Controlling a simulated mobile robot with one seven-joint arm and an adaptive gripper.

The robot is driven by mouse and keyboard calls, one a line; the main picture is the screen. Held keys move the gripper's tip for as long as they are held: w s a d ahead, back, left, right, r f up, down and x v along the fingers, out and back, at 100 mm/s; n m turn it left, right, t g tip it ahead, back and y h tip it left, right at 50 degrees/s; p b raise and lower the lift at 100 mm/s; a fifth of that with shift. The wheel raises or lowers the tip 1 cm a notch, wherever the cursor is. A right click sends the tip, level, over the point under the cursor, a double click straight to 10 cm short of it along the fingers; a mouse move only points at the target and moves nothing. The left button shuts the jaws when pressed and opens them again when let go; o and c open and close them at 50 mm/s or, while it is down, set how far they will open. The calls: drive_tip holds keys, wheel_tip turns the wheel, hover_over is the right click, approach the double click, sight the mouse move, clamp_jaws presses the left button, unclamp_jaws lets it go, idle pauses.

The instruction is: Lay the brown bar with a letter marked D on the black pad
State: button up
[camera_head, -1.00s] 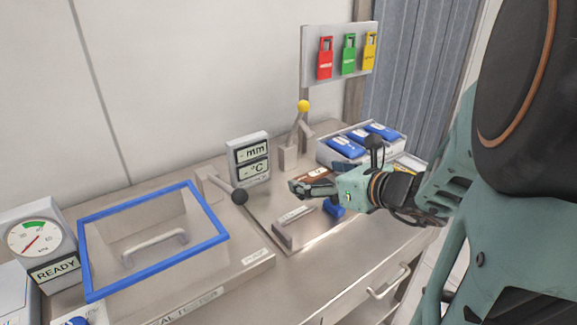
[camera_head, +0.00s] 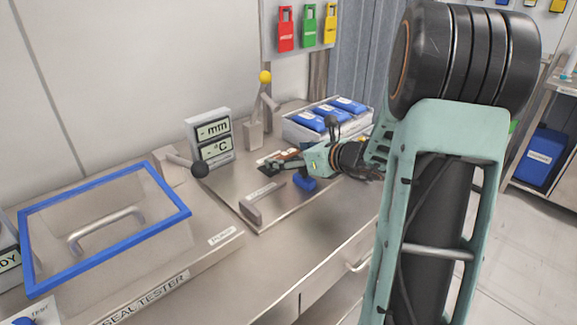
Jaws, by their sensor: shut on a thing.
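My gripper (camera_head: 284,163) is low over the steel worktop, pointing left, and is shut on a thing. A brown bar (camera_head: 288,154) with a pale label shows at its fingers and appears to be what it holds. The letter on the bar is too small to read, and the fingers partly cover it. A small dark patch, seemingly the black pad (camera_head: 267,169), shows just left of and below the fingertips. I cannot tell whether the bar touches it.
A blue block (camera_head: 305,184) and a grey handle-like bar (camera_head: 262,203) stand close in front of my gripper. A tray with blue packs (camera_head: 338,105) is behind. A lever with a black knob (camera_head: 200,170) and a display box (camera_head: 210,133) are left.

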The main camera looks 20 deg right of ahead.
drive_tip(key=shift+f+b, duration=0.45)
drive_tip(key=shift+f, duration=0.6)
drive_tip(key=shift+f, duration=0.15)
drive_tip(key=o, duration=1)
drive_tip(key=shift+s+d+r, duration=0.1)
drive_tip(key=shift+s+r, duration=0.2)
drive_tip(key=p+v, duration=0.1)
drive_tip(key=v, duration=1)
drive_tip(key=shift+s+p, duration=0.25)
drive_tip(key=shift+p, duration=0.15)
